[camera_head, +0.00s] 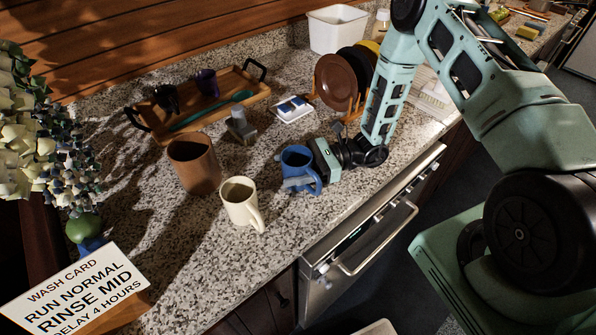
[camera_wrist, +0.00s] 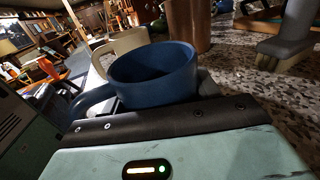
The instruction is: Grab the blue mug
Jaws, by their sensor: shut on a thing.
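The blue mug (camera_head: 297,161) stands upright on the speckled counter in the head view, with its handle toward the front right. It also shows close up in the wrist view (camera_wrist: 160,75). My gripper (camera_head: 298,182) is low at the mug's right side, with its jaws shut on the mug; a grey finger shows across the mug's near side. The far finger is mostly hidden by the mug. Whether the mug's base touches the counter is hard to tell.
A cream mug (camera_head: 239,203) stands just left of the blue mug, and a brown pot (camera_head: 193,163) behind it. The counter's front edge is close.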

